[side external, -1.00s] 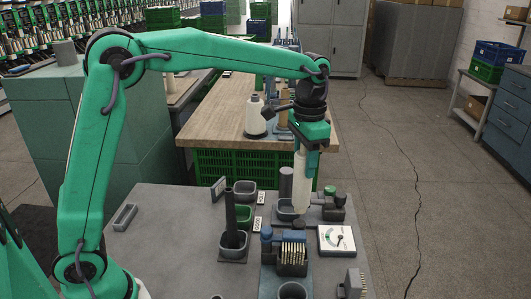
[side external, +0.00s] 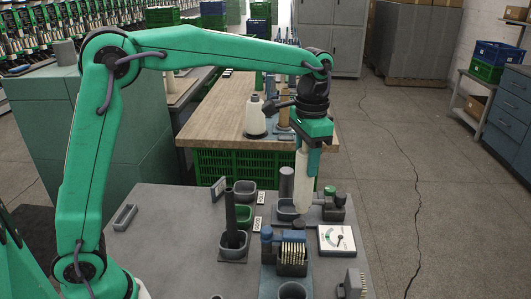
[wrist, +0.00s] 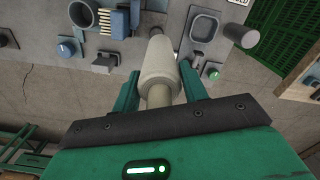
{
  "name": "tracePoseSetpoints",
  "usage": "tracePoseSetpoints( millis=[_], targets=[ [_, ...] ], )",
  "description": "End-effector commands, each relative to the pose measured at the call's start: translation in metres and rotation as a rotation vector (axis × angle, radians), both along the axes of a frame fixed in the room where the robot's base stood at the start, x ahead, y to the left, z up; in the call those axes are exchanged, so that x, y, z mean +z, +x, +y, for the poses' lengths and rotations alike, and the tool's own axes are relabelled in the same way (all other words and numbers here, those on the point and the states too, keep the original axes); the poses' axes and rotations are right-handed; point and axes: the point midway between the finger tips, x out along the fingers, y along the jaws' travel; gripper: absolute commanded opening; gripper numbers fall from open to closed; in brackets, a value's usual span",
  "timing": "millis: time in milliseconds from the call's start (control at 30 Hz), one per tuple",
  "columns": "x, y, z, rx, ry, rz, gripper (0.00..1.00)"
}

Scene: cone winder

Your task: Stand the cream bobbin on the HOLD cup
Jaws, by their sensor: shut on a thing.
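The cream bobbin (side external: 303,180) is upright between the fingers of my gripper (side external: 309,152), which is shut on it. In the side view, its lower end overlaps a grey cup (side external: 286,208); I cannot tell whether it touches the cup or is clear of it. The wrist view shows the bobbin (wrist: 158,62) pointing away between both fingers. The lettering is too small to tell surely which is HOLD.
A dark post (side external: 230,210) stands in a cup left of the work area. The bench (side external: 165,240) has free room at the left.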

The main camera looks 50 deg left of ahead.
Motion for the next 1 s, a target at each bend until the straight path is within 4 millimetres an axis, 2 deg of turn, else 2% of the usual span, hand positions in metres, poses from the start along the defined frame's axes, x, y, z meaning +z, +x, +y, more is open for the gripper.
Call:
tracePoseSetpoints(
  millis=[1000],
  targets=[
    [0.056, 0.000, 0.000, 0.000, -0.001, -0.002, 0.23]
  ],
)
